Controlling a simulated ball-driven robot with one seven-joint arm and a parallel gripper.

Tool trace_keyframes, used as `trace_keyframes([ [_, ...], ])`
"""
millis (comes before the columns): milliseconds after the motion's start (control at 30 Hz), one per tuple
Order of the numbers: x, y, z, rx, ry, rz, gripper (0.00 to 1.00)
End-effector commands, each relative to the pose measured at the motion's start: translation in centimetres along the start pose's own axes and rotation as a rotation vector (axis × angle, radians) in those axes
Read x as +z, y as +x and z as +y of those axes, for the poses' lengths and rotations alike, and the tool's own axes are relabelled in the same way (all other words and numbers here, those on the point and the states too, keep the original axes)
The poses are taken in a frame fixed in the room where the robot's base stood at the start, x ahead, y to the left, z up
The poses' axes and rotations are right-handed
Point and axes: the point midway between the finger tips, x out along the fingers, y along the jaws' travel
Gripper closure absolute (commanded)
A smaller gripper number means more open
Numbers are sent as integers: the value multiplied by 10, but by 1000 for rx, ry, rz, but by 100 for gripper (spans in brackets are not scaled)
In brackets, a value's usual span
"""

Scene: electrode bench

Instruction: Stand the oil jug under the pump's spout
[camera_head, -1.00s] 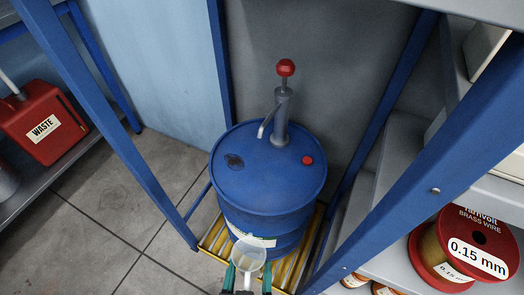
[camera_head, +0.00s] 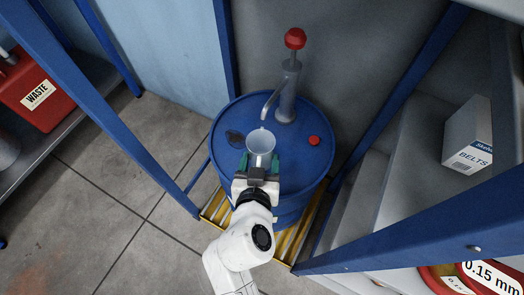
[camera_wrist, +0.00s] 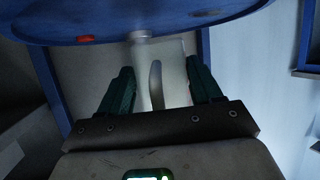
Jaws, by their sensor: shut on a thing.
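The oil jug (camera_head: 261,142) is a pale, translucent open-topped vessel. My gripper (camera_head: 259,165) is shut on it and holds it over the top of the blue drum (camera_head: 225,172). The grey pump (camera_head: 286,95) with its red knob rises from the drum's top. Its spout (camera_head: 269,106) slants down to the left, and in the head view the jug's mouth shows just below the spout's tip. I cannot tell the jug's height above the drum top. In the wrist view the jug (camera_wrist: 142,82) shows between the green fingers, with its handle toward the camera.
The drum stands on a yellow slatted base (camera_head: 215,208) between blue rack posts (camera_head: 120,110). A red cap (camera_head: 314,141) sits on the drum's top at the right. A belts box (camera_head: 468,137) and a wire spool (camera_head: 490,275) are on shelves at right; a red waste can (camera_head: 30,88) stands at left.

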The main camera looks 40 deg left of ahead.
Motion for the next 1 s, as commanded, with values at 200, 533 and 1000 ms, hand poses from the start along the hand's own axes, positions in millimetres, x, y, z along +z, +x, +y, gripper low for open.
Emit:
trace_keyframes([
  [200,-15,36,0,0,0,1,66],
  [533,5,51,0,0,-1,-4,66],
  [1000,19,56,-1,-1,0,-1,66],
])
